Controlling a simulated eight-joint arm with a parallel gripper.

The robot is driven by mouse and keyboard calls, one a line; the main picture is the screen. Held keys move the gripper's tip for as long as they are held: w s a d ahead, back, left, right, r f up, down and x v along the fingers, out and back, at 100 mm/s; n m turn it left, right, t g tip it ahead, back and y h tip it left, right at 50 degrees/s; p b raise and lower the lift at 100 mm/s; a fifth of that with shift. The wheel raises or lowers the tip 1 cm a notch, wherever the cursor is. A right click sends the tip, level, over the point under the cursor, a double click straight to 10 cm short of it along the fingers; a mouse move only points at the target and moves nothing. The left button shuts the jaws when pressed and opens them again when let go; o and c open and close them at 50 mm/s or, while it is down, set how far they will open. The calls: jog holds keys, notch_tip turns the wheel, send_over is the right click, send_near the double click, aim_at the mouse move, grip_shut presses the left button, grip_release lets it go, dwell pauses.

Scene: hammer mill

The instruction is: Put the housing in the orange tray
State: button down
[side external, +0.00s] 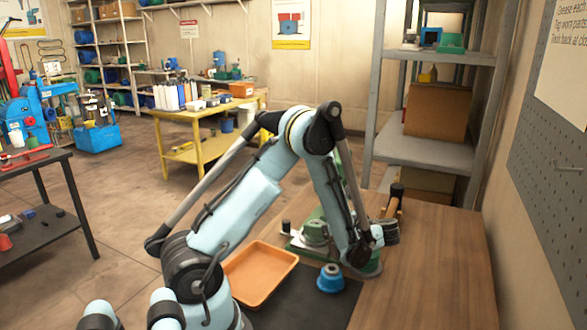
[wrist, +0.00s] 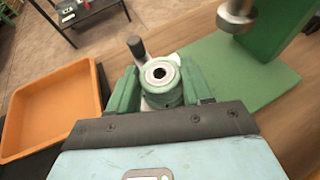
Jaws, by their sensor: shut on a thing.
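The housing, a green round part with a pale metal ring and dark bore (wrist: 160,76), sits between the green fingers of my gripper (wrist: 161,88) in the wrist view. The fingers press on it from both sides. In the side view, my arm hides most of the gripper; a stepped green round part (side external: 315,232) shows left of the arm, and I cannot tell for sure that it is the same part. The orange tray (side external: 234,292) is empty, left of the arm. It also shows at the left of the wrist view (wrist: 88,112), apart from the housing.
A green press base (wrist: 245,85) with a metal ram (wrist: 237,12) stands right of the housing. A black-handled lever (wrist: 137,48) is just beyond it. The wooden table (side external: 430,280) is clear at right.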

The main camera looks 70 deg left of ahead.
jog(key=shift+f, duration=0.15)
jog(key=shift+c, duration=2.4)
grip_release()
jog(key=v, duration=0.7)
jog(key=shift+d, duration=0.2)
jog(key=s+d+r+n+t+h, duration=0.1)
jog(key=d+r+n+t+h, duration=0.2)
jog(key=d+n+t+h, duration=0.3)
jog(key=s+d+r+n+t+h, duration=0.2)
jog(key=d+r+n+t+h, duration=0.2)
jog(key=d, duration=0.4)
jog(key=shift+s+d+n+t+h, duration=0.2)
jog(key=shift+s+n+t+h, duration=0.1)
jog(key=shift+n+t+h, duration=0.7)
jog(key=shift+o, duration=0.5)
jog(key=shift+s+d+r+n+t+h, duration=0.1)
jog(key=shift+d+r+n+t+h, duration=0.2)
jog(key=shift+d+n, duration=0.35)
